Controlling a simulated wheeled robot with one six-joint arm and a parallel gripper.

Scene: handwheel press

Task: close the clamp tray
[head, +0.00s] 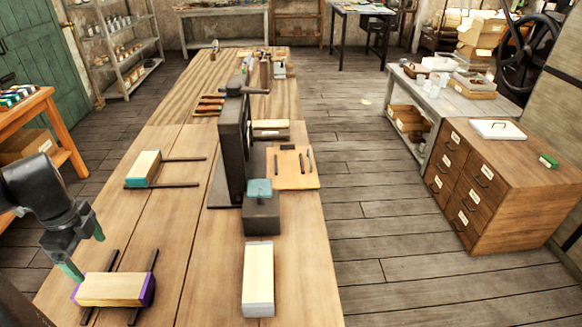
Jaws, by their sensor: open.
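My gripper (84,252) is at the lower left, open and empty, its greenish fingertips pointing down. Just below it, a light wooden block with purple ends (112,290) lies across two dark rails on the bench. A pale block with teal edges (144,168) sits at the left end of two more dark rails. A pale block with grey-lilac ends (258,278) lies at the front, in front of a dark box with a teal top (262,214). A dark upright press (232,150) stands mid-bench. I cannot tell which piece is the clamp tray.
The long wooden bench (195,230) has bare room between the blocks. A board with dark tools (292,182) lies right of the press. A drawer cabinet (500,180) and grey table (450,100) stand at right, across open floor (370,200).

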